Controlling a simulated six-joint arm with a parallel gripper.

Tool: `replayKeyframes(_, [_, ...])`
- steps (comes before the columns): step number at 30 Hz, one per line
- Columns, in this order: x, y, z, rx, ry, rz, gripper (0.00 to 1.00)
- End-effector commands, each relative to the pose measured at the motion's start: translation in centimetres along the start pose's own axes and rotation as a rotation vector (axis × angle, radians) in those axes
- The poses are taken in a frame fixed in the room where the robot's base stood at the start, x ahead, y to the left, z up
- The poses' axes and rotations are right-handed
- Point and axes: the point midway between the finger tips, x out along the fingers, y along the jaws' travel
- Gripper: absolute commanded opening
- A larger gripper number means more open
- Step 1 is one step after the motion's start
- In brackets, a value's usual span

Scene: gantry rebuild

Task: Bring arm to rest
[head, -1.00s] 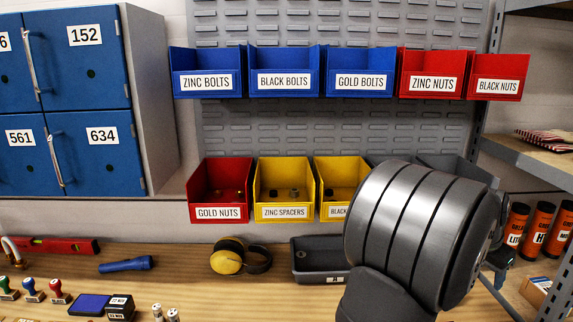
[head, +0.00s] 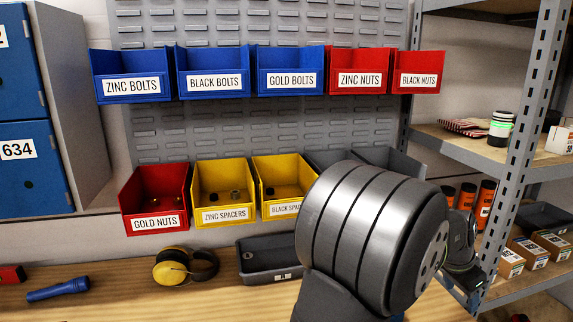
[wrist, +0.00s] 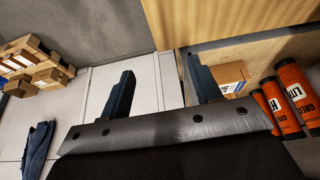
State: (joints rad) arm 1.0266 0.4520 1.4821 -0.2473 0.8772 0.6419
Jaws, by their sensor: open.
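My arm's large grey link (head: 365,240) fills the lower right of the head view, in front of the workbench and grey bins. My gripper (wrist: 162,85) shows in the wrist view with its two dark fingers wide apart. Nothing is between them. It is over the pale floor, by the wooden bench edge and a shelf. In the head view, the fingers cannot be made out behind and beside the link.
The workbench (head: 110,285) carries yellow earmuffs (head: 172,267), a blue flashlight (head: 58,289) and a grey tray (head: 262,262). Orange tubes (wrist: 290,90) and a cardboard box (wrist: 232,76) stand near the fingers. A metal shelf upright (head: 530,130) is at right. Open floor (wrist: 95,100) lies left.

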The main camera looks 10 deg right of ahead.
Motion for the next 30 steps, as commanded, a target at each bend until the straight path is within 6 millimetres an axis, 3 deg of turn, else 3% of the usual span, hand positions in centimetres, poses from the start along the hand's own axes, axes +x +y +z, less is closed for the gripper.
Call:
replayKeyframes(14, [4.4, -8.2, 2.4, -0.005, 0.0, 0.0, 0.58])
replayKeyframes(21, [7.3, -8.7, 3.6, 0.0, -0.001, 0.001, 0.58])
replayKeyframes(30, [8.2, -8.7, 4.0, -0.001, 0.001, 0.0, 0.58])
